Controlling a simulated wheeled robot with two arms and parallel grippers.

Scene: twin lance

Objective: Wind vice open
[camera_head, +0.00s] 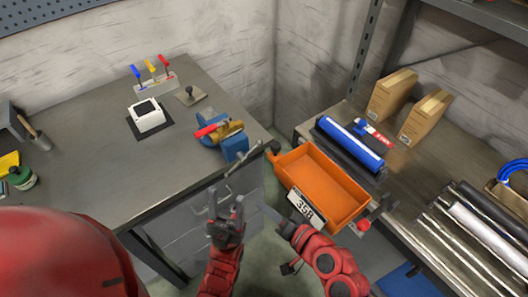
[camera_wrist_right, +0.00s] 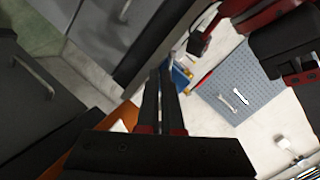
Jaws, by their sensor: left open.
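The blue vice (camera_head: 236,148) sits at the right front corner of the grey bench, with gold and red parts (camera_head: 211,130) on or behind it. Its grey bar handle (camera_head: 243,160) sticks out past the bench edge. My left gripper (camera_head: 226,199) is open and empty, fingers up, below and in front of the handle, apart from it. My right gripper (camera_head: 266,209) is to the right of the left one, low beside the orange bin. In the right wrist view (camera_wrist_right: 161,72) its two dark fingers lie close together, with nothing clearly seen between them.
The orange bin (camera_head: 318,178), labelled 358, stands close to the right of the vice handle. A blue roll (camera_head: 352,143) and cartons (camera_head: 391,95) are on the right bench. A white box (camera_head: 147,116) and colored-handled tools (camera_head: 152,72) stand on the left bench. A pegboard (camera_wrist_right: 240,85) shows behind.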

